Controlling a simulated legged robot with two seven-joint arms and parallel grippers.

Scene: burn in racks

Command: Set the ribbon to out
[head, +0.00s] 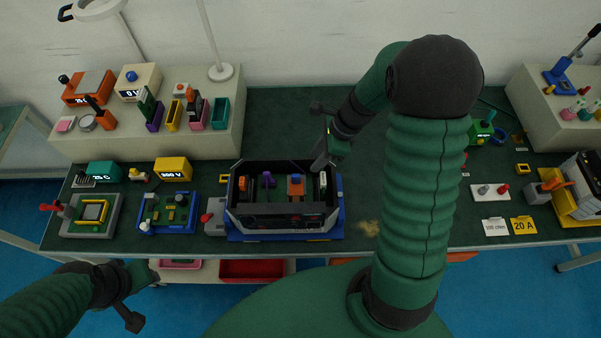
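An open dark chassis (285,222) with a blue base sits at the front middle of the bench. Inside it stand small coloured parts: an orange one, a purple one (268,180), an orange-and-blue one (295,186) and a pale upright one (323,182) at the right end. I cannot make out which part is the ribbon or how it is set. My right gripper (323,158) points down just above the right rear corner of the chassis; its fingertips are too small to read. My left gripper (128,312) is low at the left, in front of the bench and away from the chassis.
Left of the chassis are a blue-framed board (168,212) and a grey fixture (90,214). A yellow display box (173,169) is behind them. A raised shelf (225,125) holds instruments and coloured holders. Cards (495,227) lie at the right. The bench behind the chassis is mostly clear.

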